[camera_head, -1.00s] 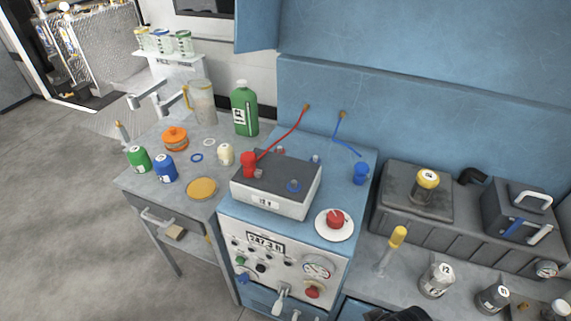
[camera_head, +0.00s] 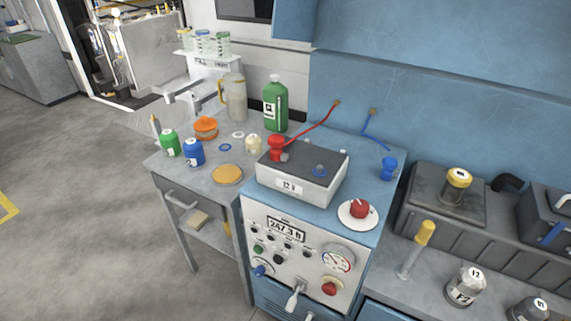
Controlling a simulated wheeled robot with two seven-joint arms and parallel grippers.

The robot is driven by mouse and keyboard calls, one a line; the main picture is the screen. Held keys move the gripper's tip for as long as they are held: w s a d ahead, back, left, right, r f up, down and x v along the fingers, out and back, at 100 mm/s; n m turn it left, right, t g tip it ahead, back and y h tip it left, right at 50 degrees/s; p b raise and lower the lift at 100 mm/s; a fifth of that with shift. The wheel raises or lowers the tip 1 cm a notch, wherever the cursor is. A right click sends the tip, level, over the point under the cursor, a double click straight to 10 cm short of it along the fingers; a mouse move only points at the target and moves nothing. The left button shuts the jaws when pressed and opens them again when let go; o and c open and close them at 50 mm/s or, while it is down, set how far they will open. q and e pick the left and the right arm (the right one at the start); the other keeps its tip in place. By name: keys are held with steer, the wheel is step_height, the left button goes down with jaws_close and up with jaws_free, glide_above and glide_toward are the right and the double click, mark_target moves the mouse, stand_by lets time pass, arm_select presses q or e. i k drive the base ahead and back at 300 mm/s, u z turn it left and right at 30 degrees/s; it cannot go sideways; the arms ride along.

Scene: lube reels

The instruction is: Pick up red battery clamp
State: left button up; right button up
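Neither of my grippers shows in the head view.
A red knob on a white disc (camera_head: 358,211) sits right of the box. A yellow-handled tool (camera_head: 424,234) stands at right. Open floor lies at left.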

mark_target(276, 141)
steer(key=k, duration=1)
steer(key=u, duration=0.95)
steer(key=i, duration=2.05)
steer(key=z, duration=0.95)
